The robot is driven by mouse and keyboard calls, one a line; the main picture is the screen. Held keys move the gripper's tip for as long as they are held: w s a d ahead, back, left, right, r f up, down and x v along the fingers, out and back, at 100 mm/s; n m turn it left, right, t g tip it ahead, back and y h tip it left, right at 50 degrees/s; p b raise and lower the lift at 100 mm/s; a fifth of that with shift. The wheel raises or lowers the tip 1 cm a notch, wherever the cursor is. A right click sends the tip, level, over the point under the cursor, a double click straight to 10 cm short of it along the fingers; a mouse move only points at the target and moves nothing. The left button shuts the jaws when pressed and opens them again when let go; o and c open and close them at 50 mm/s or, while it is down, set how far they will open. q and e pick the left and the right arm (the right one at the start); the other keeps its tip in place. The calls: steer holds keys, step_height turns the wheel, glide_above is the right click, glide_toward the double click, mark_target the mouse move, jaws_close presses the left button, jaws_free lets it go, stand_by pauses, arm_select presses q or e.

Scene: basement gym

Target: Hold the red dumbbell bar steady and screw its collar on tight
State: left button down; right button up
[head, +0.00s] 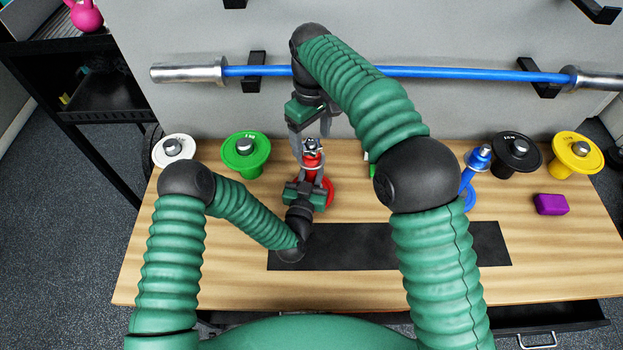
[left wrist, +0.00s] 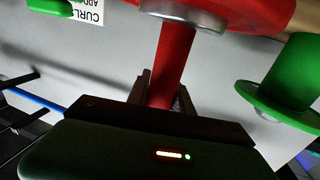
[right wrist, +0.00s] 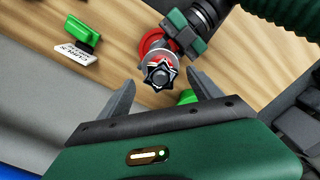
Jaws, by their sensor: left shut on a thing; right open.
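The red dumbbell bar (head: 313,160) stands upright above its red round base (head: 327,193) on the bench. A star-shaped metal collar (head: 312,144) sits at its top, and it also shows in the right wrist view (right wrist: 160,74). My left gripper (head: 311,178) is shut on the bar below the collar; the red shaft shows between its fingers in the left wrist view (left wrist: 172,70). My right gripper (right wrist: 160,80) is open above the collar, pointing down, with a fingertip to each side of the star. Whether the fingers touch it cannot be told.
White (head: 173,149), green (head: 245,153), black (head: 516,151) and yellow (head: 576,152) plates stand along the back. A blue bar (head: 478,160) stands at right, partly behind my right arm. A purple block (head: 551,204) lies right. The black mat (head: 480,245) is bare.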

step_height(320, 180, up, 6)
steer(key=shift+r, duration=0.1)
arm_select(q)
steer(key=c, duration=1.1)
jaws_free()
steer(key=shift+o, duration=0.2)
